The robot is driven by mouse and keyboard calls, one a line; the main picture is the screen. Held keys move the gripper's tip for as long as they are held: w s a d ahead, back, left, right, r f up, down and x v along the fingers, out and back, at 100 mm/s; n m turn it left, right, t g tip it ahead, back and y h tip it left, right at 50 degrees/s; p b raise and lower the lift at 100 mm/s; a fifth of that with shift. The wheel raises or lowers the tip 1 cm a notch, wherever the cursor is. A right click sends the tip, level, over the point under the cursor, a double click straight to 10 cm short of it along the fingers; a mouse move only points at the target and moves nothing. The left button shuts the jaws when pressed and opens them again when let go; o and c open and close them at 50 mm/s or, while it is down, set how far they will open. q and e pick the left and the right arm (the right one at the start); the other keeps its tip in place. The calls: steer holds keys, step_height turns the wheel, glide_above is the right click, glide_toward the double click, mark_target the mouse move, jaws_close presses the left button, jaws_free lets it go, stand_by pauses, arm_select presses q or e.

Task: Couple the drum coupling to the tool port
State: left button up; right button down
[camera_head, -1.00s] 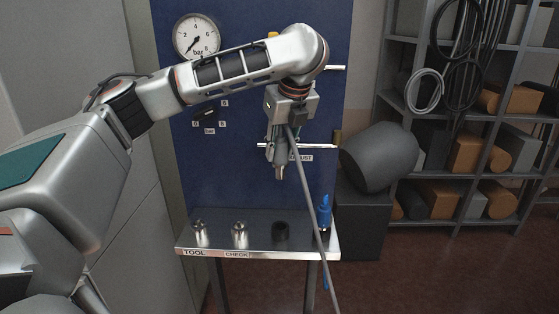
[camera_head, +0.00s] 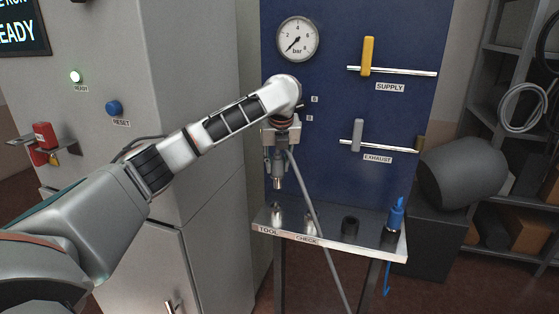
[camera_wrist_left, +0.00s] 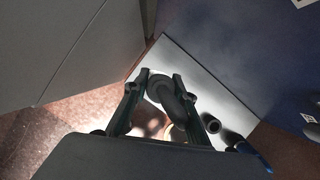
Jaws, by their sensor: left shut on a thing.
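My left gripper (camera_head: 276,172) points down and is shut on the drum coupling (camera_head: 278,184), a metal-tipped fitting with a grey hose (camera_head: 318,232) hanging from it to the right. The coupling's tip is a little above the tool port (camera_head: 277,213), a metal stub at the shelf's left end by the TOOL label; a gap shows between them. In the left wrist view, the gripper's fingers (camera_wrist_left: 160,92) flank the dark hose and coupling (camera_wrist_left: 166,94), which hide what lies below. My right gripper is not in view.
The metal shelf (camera_head: 333,249) also holds a second stub (camera_head: 309,223) by CHECK, a dark cup (camera_head: 350,227) and a blue tool (camera_head: 395,216). Behind is a blue panel with a gauge (camera_head: 298,39), a yellow supply handle (camera_head: 368,55) and a grey exhaust handle (camera_head: 357,134). A grey cabinet (camera_head: 175,90) stands left.

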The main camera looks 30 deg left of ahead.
mark_target(276, 188)
arm_select(q)
steer(key=shift+s+a+f, duration=0.15)
steer(key=shift+a+f, duration=0.05)
steer(key=shift+a, duration=0.15)
steer(key=shift+f, duration=4.75)
steer(key=shift+f, duration=0.35)
steer(key=o, duration=1.3)
steer(key=v, duration=1.2)
